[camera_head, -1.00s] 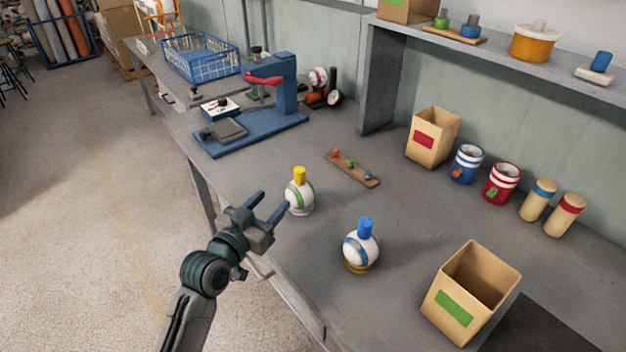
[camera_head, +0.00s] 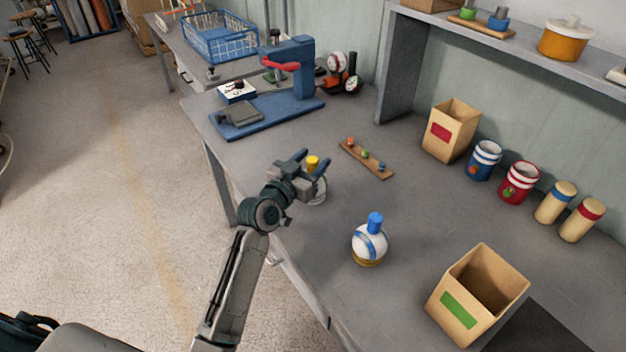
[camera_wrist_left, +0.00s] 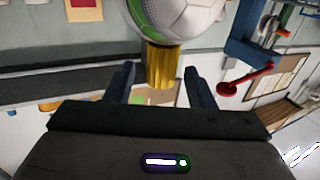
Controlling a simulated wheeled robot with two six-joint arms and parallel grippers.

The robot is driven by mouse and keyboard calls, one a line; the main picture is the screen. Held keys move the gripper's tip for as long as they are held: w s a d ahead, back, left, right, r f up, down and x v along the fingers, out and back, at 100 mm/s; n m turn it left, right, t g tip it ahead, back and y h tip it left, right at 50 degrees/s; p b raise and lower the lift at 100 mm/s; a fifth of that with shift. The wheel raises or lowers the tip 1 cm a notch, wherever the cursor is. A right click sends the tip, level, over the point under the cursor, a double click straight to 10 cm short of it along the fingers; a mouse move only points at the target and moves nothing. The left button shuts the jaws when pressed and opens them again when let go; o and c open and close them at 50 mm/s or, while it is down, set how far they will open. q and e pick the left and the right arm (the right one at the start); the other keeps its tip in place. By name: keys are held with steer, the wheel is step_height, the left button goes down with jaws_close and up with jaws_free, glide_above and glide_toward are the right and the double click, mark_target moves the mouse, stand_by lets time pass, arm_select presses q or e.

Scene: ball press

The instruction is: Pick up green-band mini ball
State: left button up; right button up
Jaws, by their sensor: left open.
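The green-band mini ball (camera_head: 317,192) is white with a yellow cap (camera_head: 312,163) and stands on the workbench, partly hidden behind my left gripper (camera_head: 313,165) in the head view. In the left wrist view the ball (camera_wrist_left: 185,15) is at the top, with a green band at its left side. Its yellow cap (camera_wrist_left: 164,66) lies between my two open fingers (camera_wrist_left: 161,88), with a gap on each side. A blue-band ball (camera_head: 369,243) with a blue cap stands apart, nearer the front. My right gripper is not in view.
A cardboard box with a green label (camera_head: 459,310) stands at the front right. A box with a red label (camera_head: 440,132), cups and cylinders line the back. A blue press (camera_head: 292,75) stands at the back left. A small wooden strip (camera_head: 366,158) lies behind the ball.

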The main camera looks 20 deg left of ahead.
arm_select(q)
steer(key=shift+w+d, duration=0.1)
steer(key=shift+w, duration=0.35)
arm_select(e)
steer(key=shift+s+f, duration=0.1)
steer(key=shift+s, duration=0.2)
arm_select(q)
steer(key=shift+c, duration=0.2)
jaws_close()
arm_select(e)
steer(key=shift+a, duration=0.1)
